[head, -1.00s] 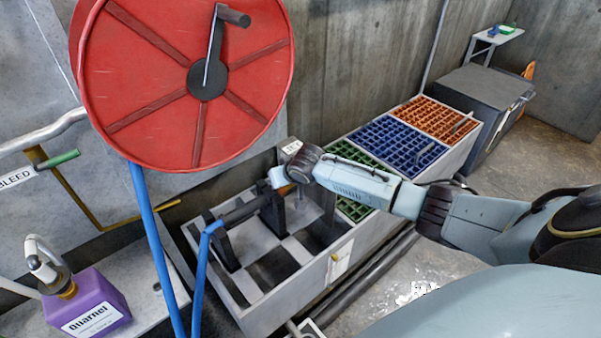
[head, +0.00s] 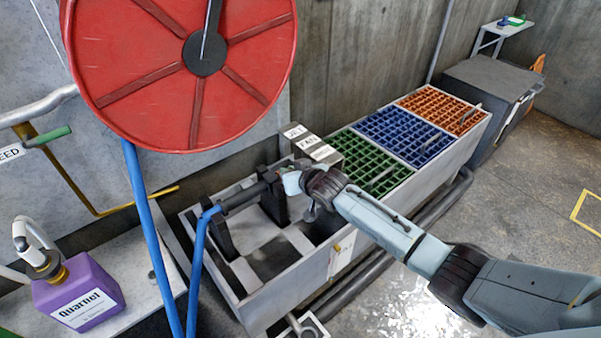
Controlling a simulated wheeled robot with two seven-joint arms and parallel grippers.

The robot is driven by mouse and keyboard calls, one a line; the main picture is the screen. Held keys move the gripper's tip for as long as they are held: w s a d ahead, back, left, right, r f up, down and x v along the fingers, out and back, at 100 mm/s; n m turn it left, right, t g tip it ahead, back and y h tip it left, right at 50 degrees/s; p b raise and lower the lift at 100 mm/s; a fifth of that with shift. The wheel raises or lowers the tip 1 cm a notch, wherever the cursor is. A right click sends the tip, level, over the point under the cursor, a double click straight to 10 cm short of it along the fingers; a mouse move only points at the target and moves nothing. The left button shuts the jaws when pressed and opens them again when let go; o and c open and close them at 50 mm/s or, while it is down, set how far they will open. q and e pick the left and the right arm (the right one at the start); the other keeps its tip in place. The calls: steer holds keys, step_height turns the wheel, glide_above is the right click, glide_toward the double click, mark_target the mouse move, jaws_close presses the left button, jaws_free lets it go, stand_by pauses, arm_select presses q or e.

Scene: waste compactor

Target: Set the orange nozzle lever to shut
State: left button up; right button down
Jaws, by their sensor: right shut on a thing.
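The dark nozzle (head: 243,196) lies across black cradle posts in a grey trough (head: 268,318), with the blue hose (head: 197,265) at its left end. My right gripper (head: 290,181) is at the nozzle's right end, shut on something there. The orange lever is not clearly visible; my gripper and wrist cover that end. White labels on a grey block (head: 327,153) stand just behind the gripper; one seems to read JET and another FAN. My left gripper is out of view.
A large red hose reel (head: 165,105) hangs at upper left. A purple Quarnel jug (head: 85,297) stands on the ledge at lower left. Green (head: 366,160), blue (head: 408,136) and orange (head: 447,110) grates run toward the back right. Open floor lies at right.

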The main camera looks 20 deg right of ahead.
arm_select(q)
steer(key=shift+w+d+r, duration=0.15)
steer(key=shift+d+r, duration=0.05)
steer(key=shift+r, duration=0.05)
arm_select(e)
steer(key=shift+s, duration=0.1)
steer(key=c, duration=1.4)
jaws_free()
steer(key=shift+c, duration=0.2)
